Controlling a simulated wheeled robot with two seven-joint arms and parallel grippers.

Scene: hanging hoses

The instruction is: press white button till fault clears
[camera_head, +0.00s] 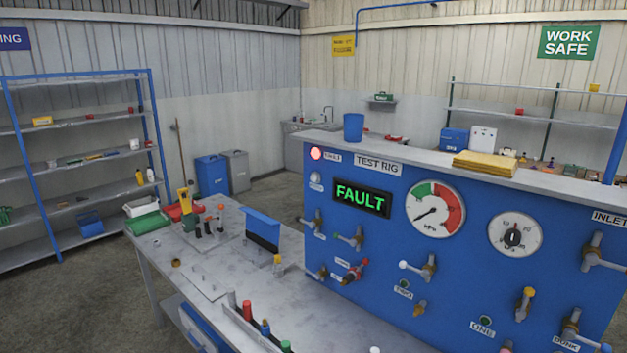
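A blue test rig panel (385,260) stands at the right, labelled TEST RIG. A lit red lamp (316,153) is at its upper left corner, with a small label beside it. Below the lamp is a small round whitish button (316,178) with a small label under it, too small to read. A black display (362,198) beside it reads FAULT in green. A gauge (435,209) with green and red zones has its needle at the lower left. Neither of my grippers is in view, and nothing touches the button.
Several valves and fittings stick out of the panel, such as a red-handled valve (352,269). A grey workbench (215,265) with tools stands left of the rig. A blue cup (353,127) and yellow cloths (485,163) sit on the rig's top. Floor shows between bench and shelves (80,155).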

